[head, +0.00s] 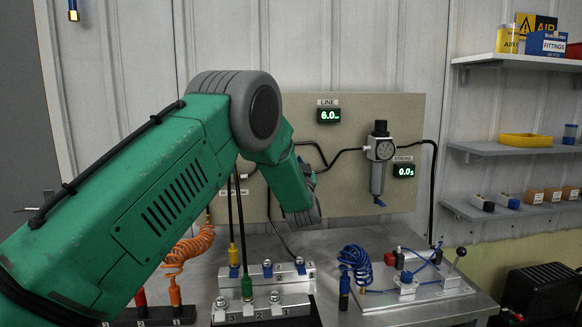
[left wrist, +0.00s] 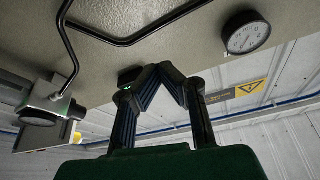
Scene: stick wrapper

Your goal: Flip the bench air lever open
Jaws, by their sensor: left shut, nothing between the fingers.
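My left arm reaches across the head view to the tan wall panel (head: 345,185). Its forearm hides part of the panel, and the left gripper is mostly hidden behind it. In the left wrist view the left gripper (left wrist: 163,76) is shut and empty, its black fingers meeting in front of the panel (left wrist: 180,25). No lever marked as bench air can be made out. A label low on the panel is partly covered by my arm. A grey fitting (left wrist: 45,108) with a black tube shows left of the fingers, and a round gauge (left wrist: 245,35) shows right of them.
The panel carries a regulator (head: 379,150), a line display (head: 328,116) and a stroke display (head: 404,171). Shelves (head: 515,150) stand right.

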